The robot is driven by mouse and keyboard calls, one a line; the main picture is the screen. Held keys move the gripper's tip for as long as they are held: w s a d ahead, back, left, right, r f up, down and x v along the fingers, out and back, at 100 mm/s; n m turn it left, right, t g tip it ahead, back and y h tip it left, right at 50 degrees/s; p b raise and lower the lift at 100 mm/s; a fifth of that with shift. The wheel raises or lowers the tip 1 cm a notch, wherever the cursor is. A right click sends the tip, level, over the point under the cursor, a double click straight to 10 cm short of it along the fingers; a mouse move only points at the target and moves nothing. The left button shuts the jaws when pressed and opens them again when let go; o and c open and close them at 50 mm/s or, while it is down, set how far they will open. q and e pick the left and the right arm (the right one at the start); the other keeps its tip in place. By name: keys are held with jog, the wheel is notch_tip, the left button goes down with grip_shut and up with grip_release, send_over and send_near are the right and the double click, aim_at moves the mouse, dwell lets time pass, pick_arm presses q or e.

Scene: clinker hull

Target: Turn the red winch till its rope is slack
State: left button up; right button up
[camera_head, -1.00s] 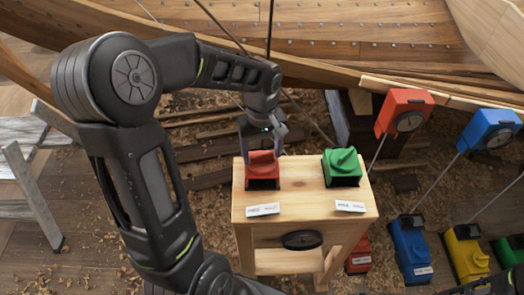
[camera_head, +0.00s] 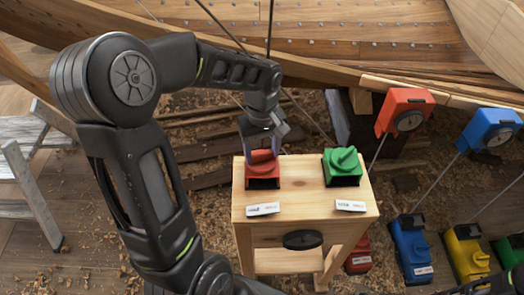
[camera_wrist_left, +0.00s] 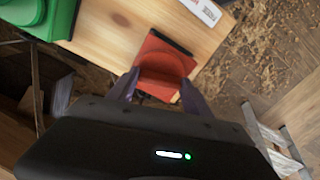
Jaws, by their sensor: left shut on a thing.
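A red winch-like unit (camera_head: 262,182) sits on the left of a wooden bench (camera_head: 305,205); it also shows in the left wrist view (camera_wrist_left: 165,60). My left gripper (camera_head: 262,148) points down at it from above, its fingers on either side of the red top part, shut on it. The fingers hide much of that part. Another red box (camera_head: 358,256) stands on the floor right of the bench, partly hidden. A thin straight line runs down from a red dial box (camera_head: 405,112) and passes behind the bench top.
A green unit with a knob (camera_head: 342,168) stands on the bench, right of the red one. Blue (camera_head: 411,248) and yellow (camera_head: 465,252) floor boxes stand farther right, below a blue dial box (camera_head: 489,130). The wooden hull fills the back. A sawhorse (camera_head: 30,185) is left.

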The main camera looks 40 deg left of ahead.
pick_arm(q)
jog(key=n+b, duration=0.2)
jog(key=n, duration=0.3)
jog(key=shift+b, duration=0.3)
jog(key=n+b, duration=0.1)
jog(key=n, duration=0.2)
jog(key=shift+n, duration=1.7)
jog(key=o, duration=1.4)
jog(key=shift+c, duration=0.2)
jog(key=shift+r, duration=0.1)
